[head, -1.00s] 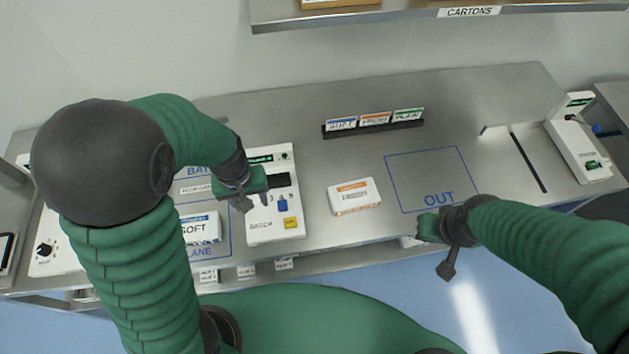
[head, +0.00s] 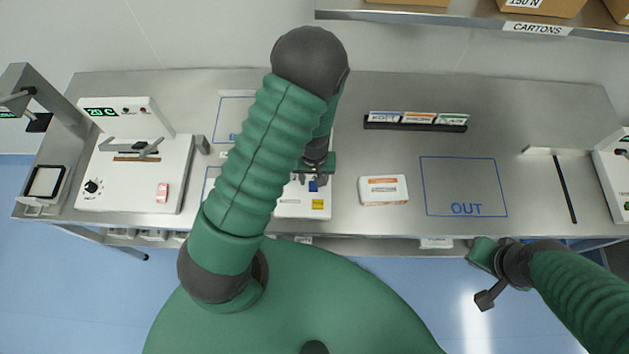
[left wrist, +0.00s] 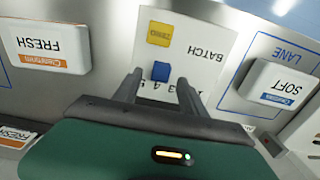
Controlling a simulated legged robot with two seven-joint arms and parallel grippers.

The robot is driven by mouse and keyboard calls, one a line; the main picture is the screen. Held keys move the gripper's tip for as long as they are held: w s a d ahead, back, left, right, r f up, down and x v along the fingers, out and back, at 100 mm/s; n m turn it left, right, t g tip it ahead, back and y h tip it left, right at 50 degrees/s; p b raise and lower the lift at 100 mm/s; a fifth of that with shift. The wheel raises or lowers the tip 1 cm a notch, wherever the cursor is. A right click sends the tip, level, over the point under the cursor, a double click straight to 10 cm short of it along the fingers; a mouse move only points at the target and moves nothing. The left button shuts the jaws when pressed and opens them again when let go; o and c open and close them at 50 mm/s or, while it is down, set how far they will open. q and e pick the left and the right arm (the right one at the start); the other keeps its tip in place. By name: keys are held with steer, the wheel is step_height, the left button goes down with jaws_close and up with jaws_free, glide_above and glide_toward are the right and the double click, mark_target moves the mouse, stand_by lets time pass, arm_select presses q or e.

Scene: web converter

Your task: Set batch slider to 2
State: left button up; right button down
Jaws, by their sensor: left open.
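The white batch panel (head: 290,208) is partly hidden behind my left arm in the head view. Its blue slider knob (head: 313,186) shows just at my left gripper (head: 314,179). In the left wrist view the knob (left wrist: 160,71) lies between the tips of my open left fingers (left wrist: 159,80), with a gap on each side. The panel's lettering is upside down there; the knob seems to be near the 4, though the digits are small and partly covered. My right gripper (head: 486,278) hangs off the table's front edge.
A white-and-orange carton (head: 384,190) lies right of the panel, beside the marked OUT area (head: 465,186). A card rack (head: 415,123) stands behind it. A SOFT carton (left wrist: 281,86) lies beside the panel in the left wrist view. A heated device (head: 135,170) stands at left.

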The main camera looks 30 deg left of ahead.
mark_target(313, 186)
arm_select(q)
steer(key=shift+s+a+f, duration=0.1)
steer(key=shift+f, duration=1.3)
steer(key=shift+c, duration=0.4)
steer(key=c, duration=0.5)
jaws_close()
